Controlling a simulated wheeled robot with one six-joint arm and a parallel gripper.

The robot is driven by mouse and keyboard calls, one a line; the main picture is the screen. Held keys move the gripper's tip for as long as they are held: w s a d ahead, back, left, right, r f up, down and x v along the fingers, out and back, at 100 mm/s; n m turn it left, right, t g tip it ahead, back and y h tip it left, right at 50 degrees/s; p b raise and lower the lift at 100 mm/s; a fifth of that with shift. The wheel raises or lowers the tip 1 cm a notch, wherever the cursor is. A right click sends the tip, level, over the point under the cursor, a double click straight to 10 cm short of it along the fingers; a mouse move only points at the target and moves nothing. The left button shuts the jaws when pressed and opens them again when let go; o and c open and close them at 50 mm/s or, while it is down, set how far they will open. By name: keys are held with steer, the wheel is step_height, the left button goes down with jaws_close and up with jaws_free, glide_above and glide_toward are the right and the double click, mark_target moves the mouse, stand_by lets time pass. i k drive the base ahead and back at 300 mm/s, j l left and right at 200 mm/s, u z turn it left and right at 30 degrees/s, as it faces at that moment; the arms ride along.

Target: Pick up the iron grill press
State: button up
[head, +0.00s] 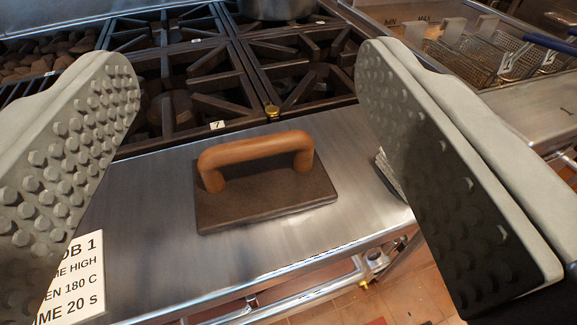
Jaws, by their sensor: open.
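The iron grill press (265,196) is a dark flat rectangular plate with an orange-brown arched handle (255,147). It lies flat on the steel counter (140,190) in front of the burners, handle upward. My gripper (245,95) is open and empty, with one studded grey finger at the left and one at the right of the picture. The press shows in the gap between the fingers, apart from both.
Black burner grates (205,75) lie behind the press, with a pot (275,8) at the back. A white text card (75,275) is at the lower left. Fryer baskets (470,55) are at the upper right. A rail (290,303) runs below the counter's front edge.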

mark_target(243, 182)
steer(key=k+j+u, duration=0.2)
steer(key=j, duration=0.4)
steer(key=j+u, duration=0.15)
steer(key=j, duration=0.45)
